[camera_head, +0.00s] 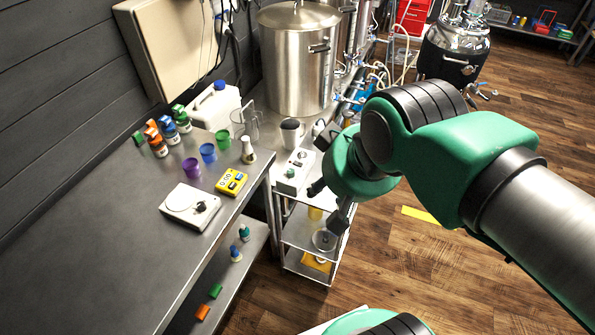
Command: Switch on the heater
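A white box with a black knob, possibly the heater (296,172), stands on top of a small metal cart, just left of my gripper. Another white device with a round plate and dark knob (191,207) lies on the steel bench; I cannot tell for certain which one is the heater. My gripper (328,206) is over the right side of the cart, beside the box and apart from it. Its dark fingertips are spread, with nothing seen between them. The on or off state of either device is too small to read.
The steel bench (105,230) holds a yellow meter (232,182), coloured cups (208,153), a flask (248,150), bottles and a white canister (215,106). A grey cup (291,133) and large steel pot (298,60) stand behind the box. The wooden floor (410,270) at right is mostly clear.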

